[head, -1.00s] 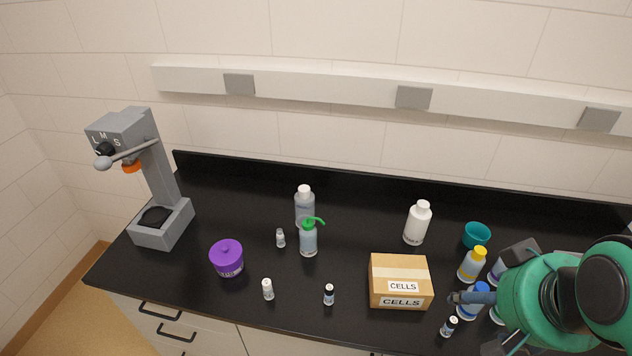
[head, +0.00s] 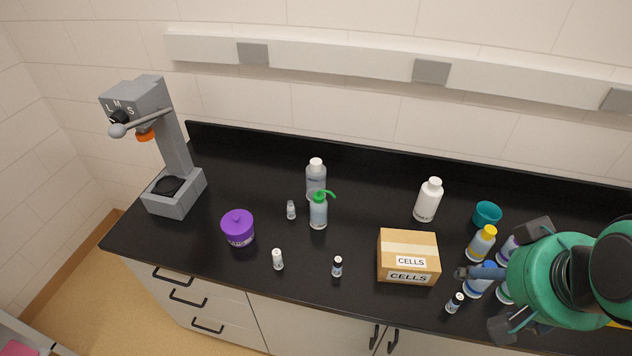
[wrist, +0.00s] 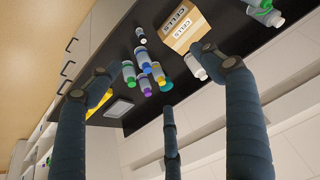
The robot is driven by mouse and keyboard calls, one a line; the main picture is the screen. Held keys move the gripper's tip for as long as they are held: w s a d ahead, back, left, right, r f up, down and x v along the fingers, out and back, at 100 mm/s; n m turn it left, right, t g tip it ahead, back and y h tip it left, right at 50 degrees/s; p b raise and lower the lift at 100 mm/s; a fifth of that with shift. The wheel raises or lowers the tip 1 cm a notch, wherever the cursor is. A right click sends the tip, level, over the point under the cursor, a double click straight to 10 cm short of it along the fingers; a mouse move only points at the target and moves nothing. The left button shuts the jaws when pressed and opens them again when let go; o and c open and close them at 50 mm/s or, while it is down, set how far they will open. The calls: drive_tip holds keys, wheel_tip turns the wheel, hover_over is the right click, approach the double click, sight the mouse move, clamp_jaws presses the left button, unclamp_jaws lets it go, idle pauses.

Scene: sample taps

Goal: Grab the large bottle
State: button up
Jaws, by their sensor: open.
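Two of the taller bottles are a clear bottle with a white cap (head: 316,178), behind a green-topped wash bottle (head: 318,212), and a white bottle (head: 428,202) behind the box. I cannot tell which is the large bottle. The white bottle shows beside the box in the wrist view (wrist: 197,70). My gripper (head: 499,278) is open over the right of the bench, above several capped bottles, including a yellow-capped one (head: 481,245) and a blue-capped one (head: 476,285). In the wrist view its fingers (wrist: 160,80) are spread and hold nothing.
A cardboard CELLS box (head: 408,262) stands left of my gripper. A teal bowl (head: 487,214) is behind the capped bottles. Small vials (head: 337,267), a purple pot (head: 238,228) and a grey stand (head: 172,150) are further left. The black bench (head: 370,220) has clear room between the wash bottle and white bottle.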

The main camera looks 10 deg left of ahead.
drive_tip(key=shift+r, duration=0.1)
drive_tip(key=w+a+r+g+p, duration=0.1)
drive_tip(key=w+a+r+p, duration=0.3)
drive_tip(key=w, duration=0.7)
drive_tip(key=w+a+r+g+p, duration=0.15)
drive_tip(key=w+a+r, duration=0.35)
drive_tip(key=w, duration=0.7)
drive_tip(key=n+g+p, duration=0.2)
drive_tip(key=g+p, duration=0.1)
drive_tip(key=p, duration=0.6)
hover_over(316, 161)
wheel_tip(316, 161, down, 26)
drive_tip(key=shift+s+d+f, duration=0.1)
drive_tip(key=shift+d, duration=0.05)
drive_tip(key=shift+a+f, duration=0.2)
drive_tip(key=shift+f, duration=0.1)
